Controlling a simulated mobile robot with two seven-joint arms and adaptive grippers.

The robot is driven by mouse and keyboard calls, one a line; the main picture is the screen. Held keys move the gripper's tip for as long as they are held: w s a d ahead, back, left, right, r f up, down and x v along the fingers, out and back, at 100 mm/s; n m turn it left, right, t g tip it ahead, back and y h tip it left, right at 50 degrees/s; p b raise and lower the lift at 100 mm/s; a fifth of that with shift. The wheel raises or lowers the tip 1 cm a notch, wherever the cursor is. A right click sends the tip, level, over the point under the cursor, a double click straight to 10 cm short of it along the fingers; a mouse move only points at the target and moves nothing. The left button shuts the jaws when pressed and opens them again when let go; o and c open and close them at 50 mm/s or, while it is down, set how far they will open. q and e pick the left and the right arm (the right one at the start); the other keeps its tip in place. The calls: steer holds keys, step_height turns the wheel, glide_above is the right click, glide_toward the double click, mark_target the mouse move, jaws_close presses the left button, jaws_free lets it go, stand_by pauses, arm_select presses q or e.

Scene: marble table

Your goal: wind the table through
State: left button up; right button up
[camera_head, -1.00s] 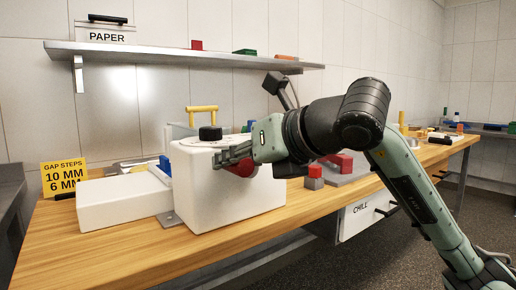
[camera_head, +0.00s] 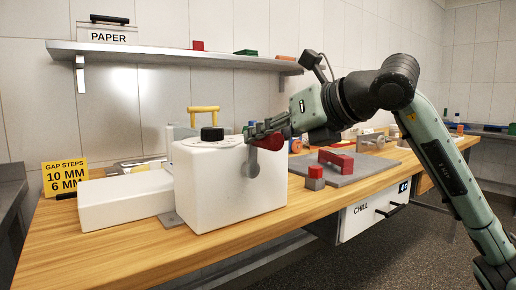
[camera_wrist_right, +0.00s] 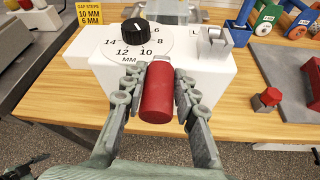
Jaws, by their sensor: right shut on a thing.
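The white machine (camera_head: 225,190) stands on the wooden bench, with a black knob (camera_head: 211,134) and a yellow handle (camera_head: 203,109) on top. A long low white slab (camera_head: 125,199) reaches out from its left side. A grey crank arm (camera_head: 252,164) is on its right front, with a red cylindrical grip (camera_head: 270,142). My right gripper (camera_head: 260,134) is shut on this red grip. In the right wrist view the red grip (camera_wrist_right: 157,93) lies between both fingers, above the bench's front edge. The machine's far side is hidden. My left gripper is not in view.
A grey board (camera_head: 345,170) with a red handle (camera_head: 337,160) and a small red-topped block (camera_head: 315,178) lie to the right. A yellow gap-steps sign (camera_head: 65,177) stands at left. A shelf (camera_head: 170,54) hangs above. The front bench strip is clear.

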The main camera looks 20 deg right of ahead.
steer(key=o, duration=1.2)
steer(key=v, duration=0.7)
